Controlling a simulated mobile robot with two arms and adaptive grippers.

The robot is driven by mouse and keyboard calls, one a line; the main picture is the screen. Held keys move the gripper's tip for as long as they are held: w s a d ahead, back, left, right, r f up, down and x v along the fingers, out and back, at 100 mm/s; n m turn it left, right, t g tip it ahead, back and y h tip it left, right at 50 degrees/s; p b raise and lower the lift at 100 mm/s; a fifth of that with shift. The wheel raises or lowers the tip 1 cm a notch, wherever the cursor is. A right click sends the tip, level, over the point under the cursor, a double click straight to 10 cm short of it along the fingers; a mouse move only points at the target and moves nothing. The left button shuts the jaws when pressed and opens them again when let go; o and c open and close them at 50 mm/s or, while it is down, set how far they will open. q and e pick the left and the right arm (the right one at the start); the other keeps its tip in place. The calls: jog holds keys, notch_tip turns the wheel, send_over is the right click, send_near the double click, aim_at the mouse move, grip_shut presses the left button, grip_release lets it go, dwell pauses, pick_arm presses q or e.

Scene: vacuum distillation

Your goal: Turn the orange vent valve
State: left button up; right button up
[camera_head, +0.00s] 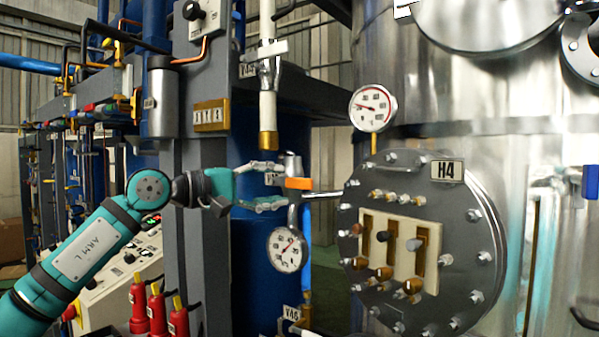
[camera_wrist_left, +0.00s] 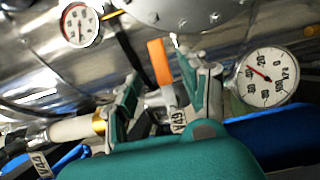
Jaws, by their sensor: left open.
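The orange vent valve handle (camera_head: 298,183) is a short flat lever on a small metal fitting, beside a thin pipe that runs right to the H4 flange. My left gripper (camera_head: 280,186) is open, with its fingers spread just left of the handle, one higher and one lower. In the left wrist view the orange handle (camera_wrist_left: 159,62) shows upright between the two fingers of the left gripper (camera_wrist_left: 160,78). I see no clear contact between fingers and handle. My right gripper is not in view.
A round gauge (camera_head: 287,249) hangs just below the valve, close to the lower finger. Another gauge (camera_head: 373,108) stands above right. The bolted H4 flange (camera_head: 470,235) is at right. A white pipe with a brass end (camera_head: 268,110) hangs above. Red bottles (camera_head: 157,310) stand lower left.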

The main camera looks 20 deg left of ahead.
aim_at(297, 184)
pick_arm(q)
jog(key=p+x, duration=0.2)
jog(key=x, duration=0.4)
jog(key=shift+c, duration=0.2)
grip_shut()
